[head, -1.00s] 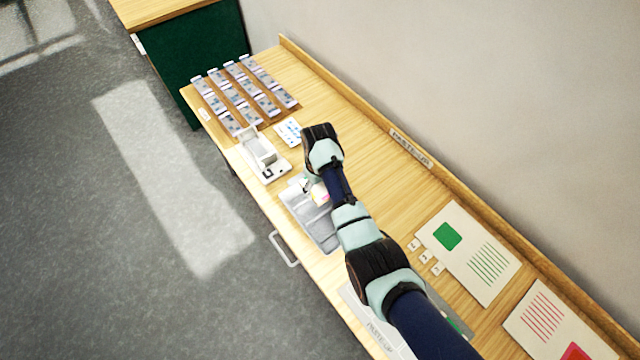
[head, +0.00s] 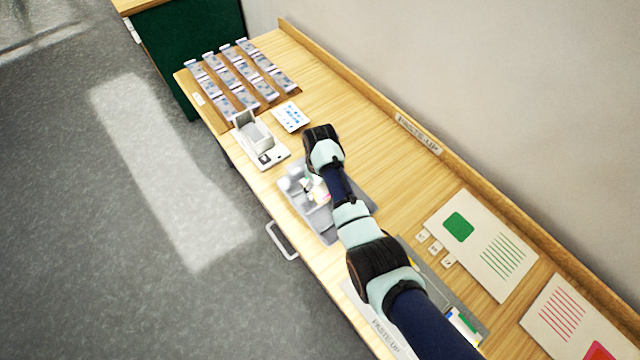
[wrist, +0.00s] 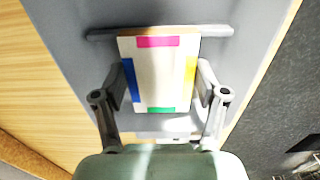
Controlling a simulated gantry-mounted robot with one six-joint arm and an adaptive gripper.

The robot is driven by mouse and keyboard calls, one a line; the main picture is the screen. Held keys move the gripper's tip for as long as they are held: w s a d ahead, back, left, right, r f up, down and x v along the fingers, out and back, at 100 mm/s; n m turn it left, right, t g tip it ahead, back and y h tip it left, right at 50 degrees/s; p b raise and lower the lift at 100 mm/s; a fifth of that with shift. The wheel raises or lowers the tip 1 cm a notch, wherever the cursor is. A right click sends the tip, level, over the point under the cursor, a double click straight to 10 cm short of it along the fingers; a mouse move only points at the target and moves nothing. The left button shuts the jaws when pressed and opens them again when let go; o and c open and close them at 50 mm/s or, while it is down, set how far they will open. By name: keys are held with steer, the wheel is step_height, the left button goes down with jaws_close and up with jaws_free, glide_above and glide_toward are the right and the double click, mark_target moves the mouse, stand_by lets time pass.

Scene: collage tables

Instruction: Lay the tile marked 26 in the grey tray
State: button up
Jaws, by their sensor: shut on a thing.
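A pale tile (wrist: 158,75) with pink, blue, yellow and green edge marks sits between the fingers of my gripper (wrist: 160,90) in the wrist view. The gripper is shut on it. No number shows on the face in view, so I cannot tell if it is tile 26. In the head view my gripper (head: 312,190) is over a grey tray-like piece (head: 325,228), partly hidden by my arm. In the wrist view, a grey surface (wrist: 75,45) with a raised bar lies behind the tile; I cannot tell whether they touch.
A second grey piece (head: 425,268) with coloured items lies partly under my arm. A white device (head: 262,143), a card with blue marks (head: 291,117) and a rack of several grey strips (head: 240,78) stand at the far end. Printed sheets (head: 482,246) lie right. Bench is clear along the wall.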

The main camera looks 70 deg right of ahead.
steer(key=shift+f, duration=0.4)
steer(key=o, duration=1.2)
step_height(320, 180, up, 12)
stand_by(0.4)
